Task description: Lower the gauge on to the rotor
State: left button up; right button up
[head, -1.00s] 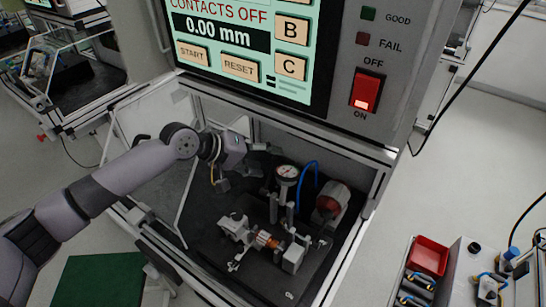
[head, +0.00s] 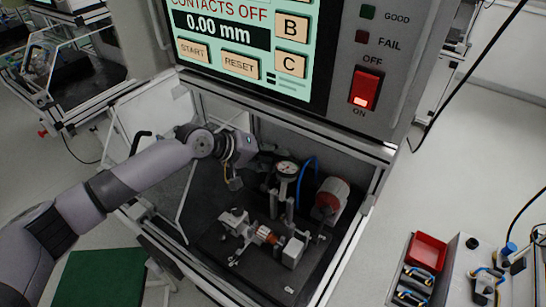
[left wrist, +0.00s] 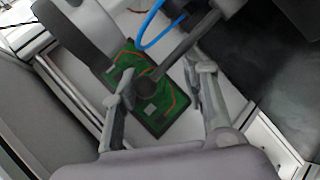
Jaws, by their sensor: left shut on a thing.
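The gauge (head: 287,169) has a round white dial and stands upright on its post above the fixture in the open test bay. The rotor (head: 267,235), with copper-coloured windings, lies across its supports below and in front of the gauge. My left gripper (head: 261,151) is at the left of the gauge, at about dial height. In the left wrist view its fingers (left wrist: 160,88) are either side of the round dark end of a rod, which seems to be the gauge's lever. The fingertip contact is unclear in the head view. My right gripper is not in view.
A red-ended cylinder (head: 331,197) and a blue hose (head: 312,172) are right of the gauge. The control cabinet (head: 335,124) overhangs the bay. A red tray (head: 427,252) stands at lower right. A green circuit board (left wrist: 150,105) shows behind the fingers.

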pick_arm(q)
jog(key=shift+c, duration=1.3)
grip_shut()
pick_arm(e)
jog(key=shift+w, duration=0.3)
pick_arm(q)
jog(key=shift+s, duration=0.1)
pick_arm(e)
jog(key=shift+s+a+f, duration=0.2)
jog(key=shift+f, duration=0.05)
